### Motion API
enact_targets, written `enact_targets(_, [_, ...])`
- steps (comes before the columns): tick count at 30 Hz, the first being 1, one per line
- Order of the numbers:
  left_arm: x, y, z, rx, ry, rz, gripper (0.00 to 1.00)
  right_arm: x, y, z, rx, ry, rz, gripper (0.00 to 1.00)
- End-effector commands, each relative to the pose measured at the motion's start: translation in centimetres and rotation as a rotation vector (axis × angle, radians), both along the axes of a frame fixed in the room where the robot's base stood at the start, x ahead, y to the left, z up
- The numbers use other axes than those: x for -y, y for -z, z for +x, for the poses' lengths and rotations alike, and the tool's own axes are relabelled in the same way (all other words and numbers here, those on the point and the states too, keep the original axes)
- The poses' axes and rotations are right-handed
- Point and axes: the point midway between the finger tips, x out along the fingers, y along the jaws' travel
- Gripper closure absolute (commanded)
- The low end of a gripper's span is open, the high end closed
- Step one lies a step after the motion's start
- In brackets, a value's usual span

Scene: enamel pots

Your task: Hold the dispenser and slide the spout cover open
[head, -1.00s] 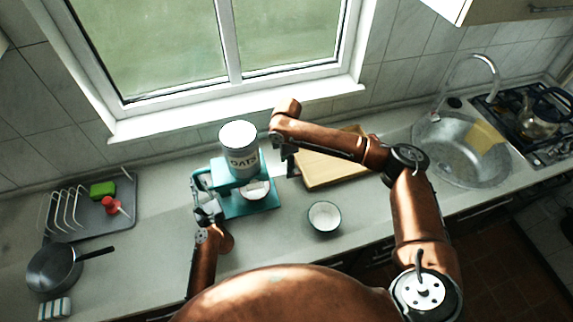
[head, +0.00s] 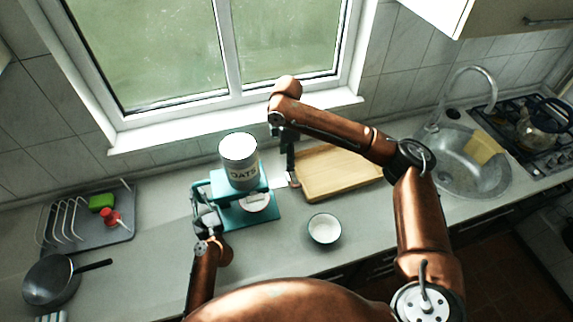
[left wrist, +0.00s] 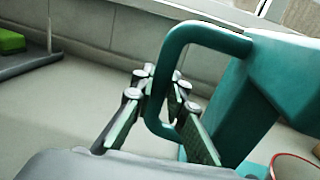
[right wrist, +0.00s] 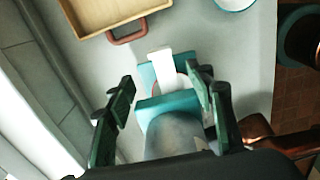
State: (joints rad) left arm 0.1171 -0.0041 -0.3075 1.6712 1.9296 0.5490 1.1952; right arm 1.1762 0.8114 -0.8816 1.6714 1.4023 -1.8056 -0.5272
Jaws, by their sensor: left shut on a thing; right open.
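The teal dispenser (head: 262,186) stands on the counter with a white OATS canister (head: 238,160) on top. My left gripper (head: 207,217) is shut on its side handle; the left wrist view shows the fingers on both sides of the teal handle (left wrist: 172,75). A flat white tab, apparently the spout cover (head: 281,180), sticks out from the dispenser's right side; it also shows in the right wrist view (right wrist: 160,62). My right gripper (head: 293,181) is open beside this tab. In the right wrist view its fingers (right wrist: 165,108) are spread wide, with the dispenser beyond them. Contact is unclear.
A white bowl (head: 255,203) sits under the spout. Another bowl (head: 324,229) stands on the counter at front right. A wooden board (head: 338,172) lies close to my right gripper. A rack tray (head: 105,232) and a pan (head: 50,281) are at left, the sink at right.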

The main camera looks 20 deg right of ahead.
Motion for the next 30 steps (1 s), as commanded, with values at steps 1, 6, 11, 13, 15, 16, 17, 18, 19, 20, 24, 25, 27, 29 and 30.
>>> enact_targets(1, [-0.04, 0.03, -0.01, 0.0, -0.001, 0.0, 1.0, 0.01, -0.32, 0.0, 0.0, 0.0, 0.0, 0.51])
enact_targets(6, [-0.04, 0.04, -0.01, 0.0, -0.001, 0.0, 1.0, 0.02, -0.69, -0.03, -0.001, 0.0, -0.001, 0.51])
enact_targets(11, [-0.04, 0.04, -0.01, 0.0, -0.001, 0.0, 1.0, 0.02, -0.67, -0.03, -0.001, 0.0, -0.001, 0.51])
enact_targets(13, [-0.04, 0.04, -0.01, 0.0, -0.001, 0.0, 1.0, 0.01, -0.67, -0.03, -0.001, 0.0, -0.001, 0.51])
enact_targets(15, [-0.04, 0.04, -0.01, 0.0, -0.001, 0.0, 0.85, 0.01, -0.67, -0.03, -0.001, -0.001, -0.001, 0.51])
enact_targets(16, [-0.04, 0.04, -0.01, 0.0, -0.001, 0.0, 0.83, 0.01, -0.66, -0.03, -0.001, -0.001, -0.001, 0.51])
enact_targets(17, [-0.04, 0.04, -0.01, 0.0, -0.001, 0.0, 0.81, 0.01, -0.66, -0.03, -0.001, -0.001, -0.001, 0.51])
enact_targets(18, [-0.03, 0.03, -0.01, 0.0, -0.001, 0.0, 0.78, 0.01, -0.66, -0.03, -0.001, -0.001, -0.001, 0.51])
enact_targets(19, [-0.03, 0.03, -0.01, 0.0, -0.001, 0.0, 0.76, 0.0, -0.65, -0.03, -0.001, -0.001, -0.001, 0.51])
enact_targets(20, [-0.03, 0.03, -0.01, 0.0, 0.0, 0.0, 0.74, 0.0, -0.65, -0.03, -0.001, -0.001, -0.001, 0.51])
enact_targets(24, [-0.01, 0.02, 0.0, 0.0, 0.0, 0.0, 0.66, 0.0, -0.65, -0.03, -0.001, -0.001, 0.0, 0.51])
enact_targets(25, [-0.01, 0.02, 0.0, 0.0, 0.0, 0.0, 0.66, 0.0, -0.64, -0.03, -0.001, -0.001, 0.0, 0.51])
enact_targets(27, [-0.01, 0.02, 0.0, 0.0, 0.0, 0.0, 0.66, 0.0, -0.65, -0.03, -0.001, -0.001, 0.0, 0.51])
enact_targets(29, [0.0, 0.01, 0.0, 0.0, 0.0, 0.0, 0.66, 0.0, -0.64, -0.03, -0.001, -0.001, 0.0, 0.51])
enact_targets(30, [0.0, 0.01, -0.01, 0.0, 0.0, 0.0, 0.66, 0.0, -0.64, -0.03, -0.001, -0.001, 0.0, 0.51])
